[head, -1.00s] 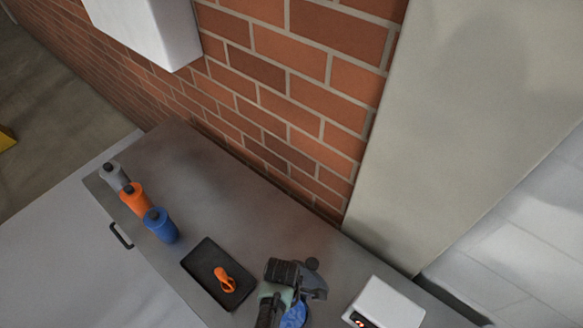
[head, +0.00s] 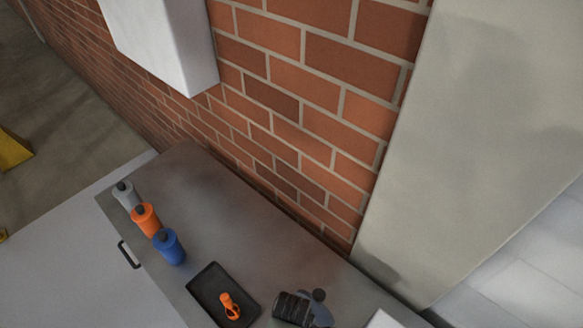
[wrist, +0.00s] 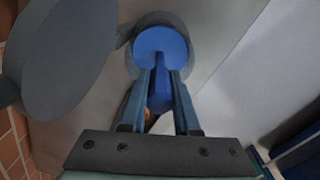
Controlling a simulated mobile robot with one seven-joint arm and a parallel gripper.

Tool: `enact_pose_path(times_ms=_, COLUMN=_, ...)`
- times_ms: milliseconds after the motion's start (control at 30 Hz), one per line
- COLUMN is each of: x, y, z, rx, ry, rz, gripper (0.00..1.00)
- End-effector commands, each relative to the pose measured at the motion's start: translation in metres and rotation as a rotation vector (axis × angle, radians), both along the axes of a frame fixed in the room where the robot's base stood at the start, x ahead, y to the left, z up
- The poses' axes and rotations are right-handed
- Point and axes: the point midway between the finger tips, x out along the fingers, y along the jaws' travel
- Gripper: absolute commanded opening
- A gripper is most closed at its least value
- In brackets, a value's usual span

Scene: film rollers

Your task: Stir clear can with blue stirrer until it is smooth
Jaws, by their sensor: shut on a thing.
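In the wrist view my gripper (wrist: 160,73) is shut on a blue stirrer (wrist: 160,92), whose shaft runs up between the fingers. The stirrer points into a round grey can (wrist: 181,19). A blue disc (wrist: 152,44) fills the can's opening; I cannot tell whether it is contents or part of the stirrer. A large grey round lid (wrist: 65,55) stands tilted at the left, with a knob on its outer side.
A black tray (head: 205,291) with an orange tool (head: 229,305) lies left of the lid. Grey (head: 127,196), orange (head: 145,219) and blue (head: 169,247) bottles stand in a row. A brick wall (head: 290,110) backs the counter (head: 205,185); the counter between bottles and wall is clear.

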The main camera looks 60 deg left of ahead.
Motion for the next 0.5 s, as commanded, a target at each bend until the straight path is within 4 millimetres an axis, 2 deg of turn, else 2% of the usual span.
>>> enact_pose_path(times_ms=500, x=0.001, y=0.000, z=0.042, rx=0.000, ry=-0.002, rz=0.000, gripper=0.00)
